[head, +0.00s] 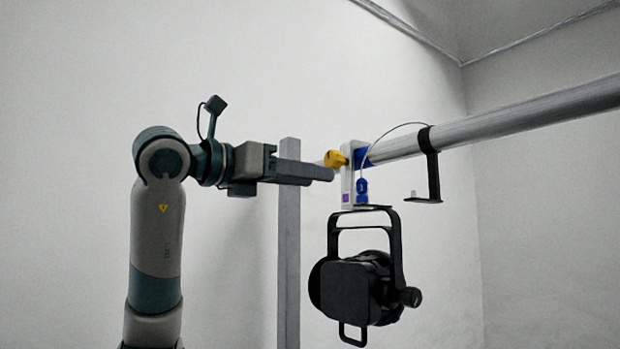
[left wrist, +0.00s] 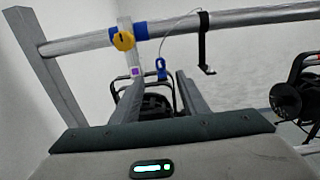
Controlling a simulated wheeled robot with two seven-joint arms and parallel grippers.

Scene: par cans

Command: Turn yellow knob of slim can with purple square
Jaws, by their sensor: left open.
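The slim can (head: 355,290) is black and hangs by its yoke under a white clamp (head: 348,180) on the pipe. A purple square (head: 346,197) marks the clamp's lower part; it also shows in the left wrist view (left wrist: 134,71). The yellow knob (head: 335,158) sticks out on the clamp's left side and shows above the fingers in the left wrist view (left wrist: 123,40). My left gripper (head: 328,173) is open and empty, its fingertips just left of the clamp and slightly below the knob in the head view. Contact cannot be told. My right gripper is out of view.
A grey pipe (head: 500,118) runs off right, beside a grey upright post (head: 289,240). A black bracket (head: 432,175) hangs from the pipe, with a thin cable (head: 392,128) near it. Another black can (left wrist: 300,85) shows at the right of the left wrist view.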

